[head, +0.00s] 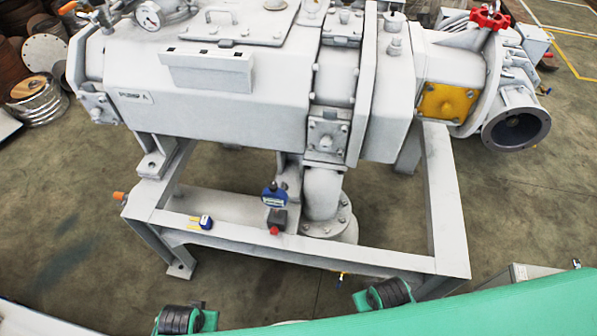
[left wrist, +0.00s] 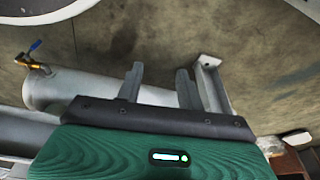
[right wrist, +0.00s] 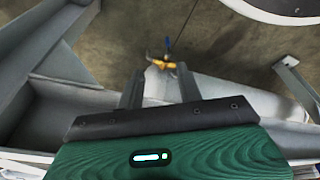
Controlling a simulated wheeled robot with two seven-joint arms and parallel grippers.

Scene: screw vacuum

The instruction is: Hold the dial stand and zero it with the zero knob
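The dial stand (head: 274,217) is upright on the front rail of the pump frame in the head view. It has a blue round dial indicator (head: 274,196) on top and a dark base with a red knob (head: 275,231) low at its front. I cannot tell from this view which part is the zero knob. Neither wrist view shows the stand. My left gripper (left wrist: 160,86) is open and empty, its fingers apart above a grey pipe. My right gripper (right wrist: 160,86) is open and empty, above grey frame beams. Neither gripper touches the stand.
A blue and yellow instrument (head: 203,222) lies on the rail left of the stand. The large grey pump (head: 215,100) overhangs behind, and a flanged pipe (head: 323,200) stands just right. A small yellow valve with a blue handle (right wrist: 163,63) shows beyond my right fingers.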

